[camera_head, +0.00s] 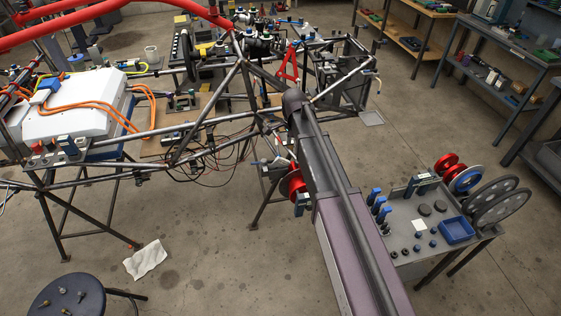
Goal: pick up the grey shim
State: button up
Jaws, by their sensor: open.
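I cannot pick out the grey shim for certain. A flat light-grey square (371,118) lies on the floor beyond the tube chassis (205,135), and I cannot tell whether it is the shim. Small grey and dark pieces, including a dark disc (425,210), lie on the grey cart top (408,240) at the right, too small to identify. My arm rises from the bottom centre and bends near the chassis. My gripper does not show; the arm's end is hidden behind its own links.
A blue bin (456,230) and large grey wheels (500,210) stand on the cart. A red spool (291,185) is close beside my arm. A round stool (67,296) and a white cloth (146,260) are at lower left.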

jog(key=r+m, duration=0.1)
jog(key=m, duration=0.1)
send_over(281, 158)
jog(key=shift+s+p, duration=0.3)
notch_tip(281, 158, down, 9)
jog(key=b, duration=0.8)
jog(key=shift+r+b, duration=0.2)
jog(key=shift+b, duration=0.15)
jog(key=f+b, duration=0.3)
jog(key=shift+w+f, duration=0.1)
jog(key=shift+w, duration=0.2)
jog(key=shift+f+b, duration=1)
jog(key=shift+b, duration=0.1)
